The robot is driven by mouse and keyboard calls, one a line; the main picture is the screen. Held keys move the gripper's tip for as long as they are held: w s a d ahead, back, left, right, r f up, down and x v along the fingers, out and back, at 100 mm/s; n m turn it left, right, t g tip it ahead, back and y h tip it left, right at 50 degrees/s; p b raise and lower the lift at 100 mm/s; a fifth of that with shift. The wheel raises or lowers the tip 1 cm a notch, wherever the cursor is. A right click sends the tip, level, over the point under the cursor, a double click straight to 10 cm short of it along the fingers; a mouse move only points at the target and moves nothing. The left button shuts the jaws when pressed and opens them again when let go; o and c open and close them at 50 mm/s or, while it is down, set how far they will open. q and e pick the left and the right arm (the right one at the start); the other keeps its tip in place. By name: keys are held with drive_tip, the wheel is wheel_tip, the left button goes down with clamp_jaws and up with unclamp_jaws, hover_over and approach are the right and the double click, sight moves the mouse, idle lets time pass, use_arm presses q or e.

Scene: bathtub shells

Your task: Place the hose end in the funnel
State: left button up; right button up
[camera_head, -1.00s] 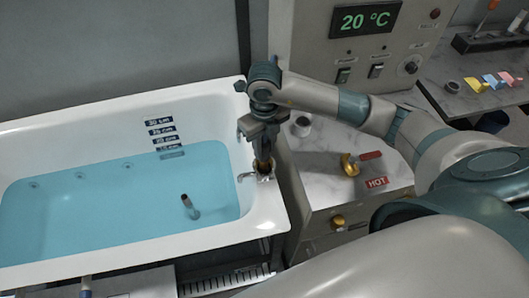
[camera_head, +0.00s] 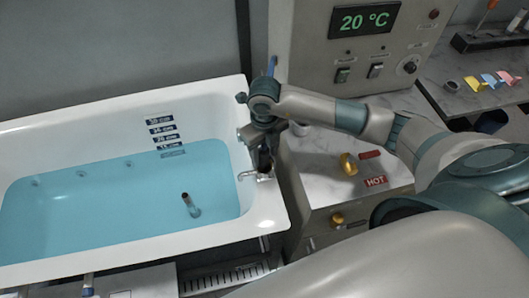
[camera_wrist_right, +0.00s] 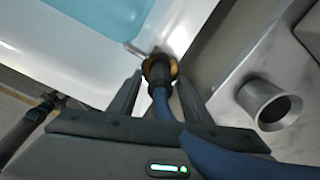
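The hose end (camera_wrist_right: 158,70) has a dark collar and a brass ring, with the blue hose (camera_wrist_right: 162,105) running back from it. It is at the bathtub's corner rim. My right gripper (camera_head: 262,172) points down there; in the right wrist view its fingers (camera_wrist_right: 160,74) stand apart on either side of the hose end, with gaps visible. Contact at the tips is unclear. The grey metal funnel (camera_wrist_right: 268,104) stands upright on the marble counter to the right; in the head view my arm largely hides the funnel (camera_head: 301,128). My left gripper is not in view.
The white bathtub (camera_head: 215,92) holds blue water with an upright pipe (camera_head: 191,205). A metal tap (camera_head: 246,174) is close to my right gripper. The counter (camera_head: 322,160) has a yellow knob (camera_head: 349,164) and a HOT label. A control box (camera_head: 330,62) stands behind.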

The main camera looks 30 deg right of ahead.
drive_tip(key=shift+r, duration=0.1)
drive_tip(key=shift+r, duration=0.35)
wheel_tip(320, 180, up, 10)
drive_tip(key=b, duration=0.3)
drive_tip(key=shift+f+b, duration=0.1)
drive_tip(key=shift+b, duration=0.25)
drive_tip(key=shift+r, duration=0.8)
